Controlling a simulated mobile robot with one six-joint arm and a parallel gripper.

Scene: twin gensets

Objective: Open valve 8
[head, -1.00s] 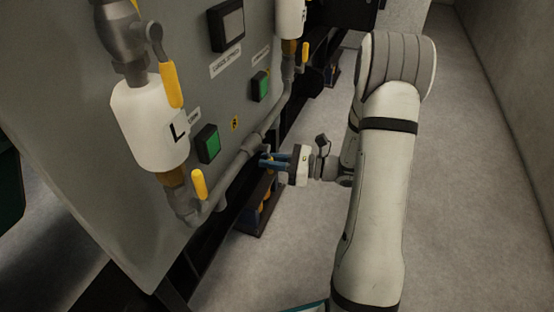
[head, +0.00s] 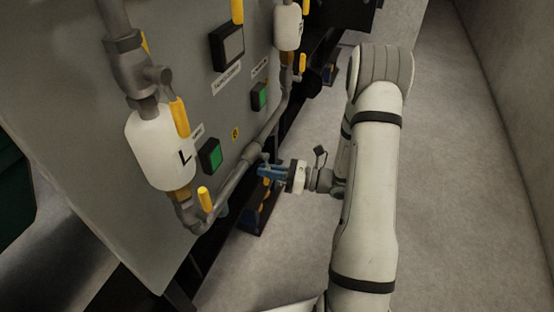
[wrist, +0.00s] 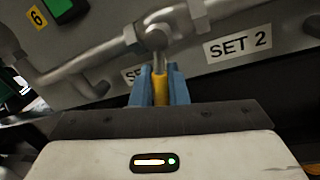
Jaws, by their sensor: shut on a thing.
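My gripper (head: 262,170) is low by the lower pipe (head: 245,158) of the grey panel in the head view. In the wrist view its blue fingers (wrist: 159,86) are shut on a yellow valve handle (wrist: 160,88). The handle points from the grey valve body (wrist: 153,38) on the pipe toward my gripper. In the head view I cannot make out this handle behind the fingers.
A "SET 2" label (wrist: 238,43) is right of the valve. A "6" tag (wrist: 37,18) is at upper left. The panel (head: 95,170) carries white bottles (head: 160,150), other yellow handles (head: 205,199) and green buttons (head: 210,155). Clear floor (head: 440,230) lies right of my arm.

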